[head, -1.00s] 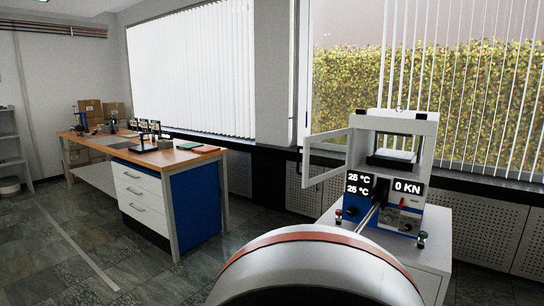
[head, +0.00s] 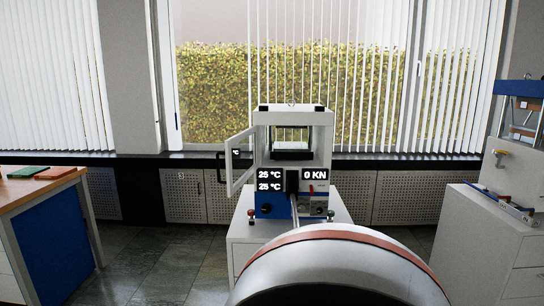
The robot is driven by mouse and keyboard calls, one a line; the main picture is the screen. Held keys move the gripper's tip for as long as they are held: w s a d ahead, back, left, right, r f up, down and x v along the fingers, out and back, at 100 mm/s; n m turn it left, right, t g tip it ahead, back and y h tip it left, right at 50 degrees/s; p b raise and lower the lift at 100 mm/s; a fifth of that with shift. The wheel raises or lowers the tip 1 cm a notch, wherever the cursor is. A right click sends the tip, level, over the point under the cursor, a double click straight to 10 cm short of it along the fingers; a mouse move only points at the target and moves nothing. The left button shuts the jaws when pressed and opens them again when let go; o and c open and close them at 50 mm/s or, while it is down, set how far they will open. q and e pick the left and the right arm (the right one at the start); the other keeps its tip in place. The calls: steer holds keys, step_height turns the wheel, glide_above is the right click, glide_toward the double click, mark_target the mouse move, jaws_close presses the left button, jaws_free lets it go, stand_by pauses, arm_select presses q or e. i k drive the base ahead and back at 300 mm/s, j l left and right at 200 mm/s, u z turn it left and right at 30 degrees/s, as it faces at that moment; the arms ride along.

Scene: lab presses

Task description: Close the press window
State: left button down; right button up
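The press (head: 321,146) stands on a white cabinet near the middle of the head view. Its window (head: 240,160) is a white-framed pane hinged at the press's left side, and it stands open, swung out to the left. The press chamber (head: 291,150) is exposed. The front shows two 25 °C readings and a 0 KN reading. Neither of my grippers shows in the head view. A large rounded white part with a red-brown band, at the bottom, hides part of the cabinet's front.
The white cabinet (head: 243,232) carries the press. A wooden-topped workbench (head: 30,192) stands at the left. A second press (head: 522,88) on white cabinets is at the right. Floor (head: 150,262) is free between the workbench and the press cabinet.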

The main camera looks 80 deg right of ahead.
mark_target(232, 188)
steer(key=i+l+z, duration=0.1)
steer(key=i+z, duration=0.2)
steer(key=z, duration=0.15)
steer(key=i+z, duration=0.6)
steer(key=z, duration=0.25)
steer(key=i+z, duration=0.25)
steer(key=z, duration=0.2)
steer(key=i+j+z, duration=0.1)
steer(key=i+z, duration=0.15)
steer(key=z, duration=0.2)
steer(key=i+j+z, duration=0.2)
steer(key=z, duration=0.2)
steer(key=i+j+z, duration=0.2)
steer(key=i+z, duration=0.25)
steer(key=i+j+z, duration=0.25)
steer(key=z, duration=0.25)
steer(key=j, duration=0.1)
